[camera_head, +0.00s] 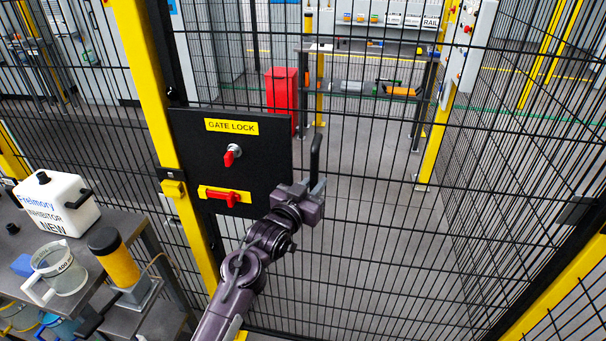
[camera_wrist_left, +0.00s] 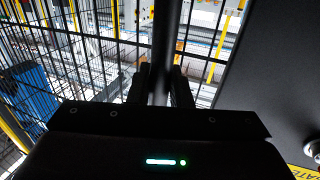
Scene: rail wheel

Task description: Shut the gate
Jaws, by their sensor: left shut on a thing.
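The gate (camera_head: 370,240) is a black wire-mesh panel in front of me. A black plate (camera_head: 272,161) labelled GATE LOCK sits beside the yellow post (camera_head: 152,80). It carries a red key (camera_head: 230,157) and a red handle on a yellow base (camera_head: 226,196). A black upright pull handle (camera_head: 316,155) stands just right of the plate. My left gripper (camera_head: 316,188) is shut on this handle, low on it. In the left wrist view the handle (camera_wrist_left: 167,45) runs between both fingers. Whether the gate meets the post fully, I cannot tell. My right gripper is not in view.
At the left, a bench holds a white inhibitor canister (camera_head: 58,203), a clear jug (camera_head: 60,268) and a yellow-black post (camera_head: 113,258). Behind the mesh stand a red bin (camera_head: 281,95) and a workbench (camera_head: 350,88). Mesh fencing (camera_head: 520,150) runs along the right.

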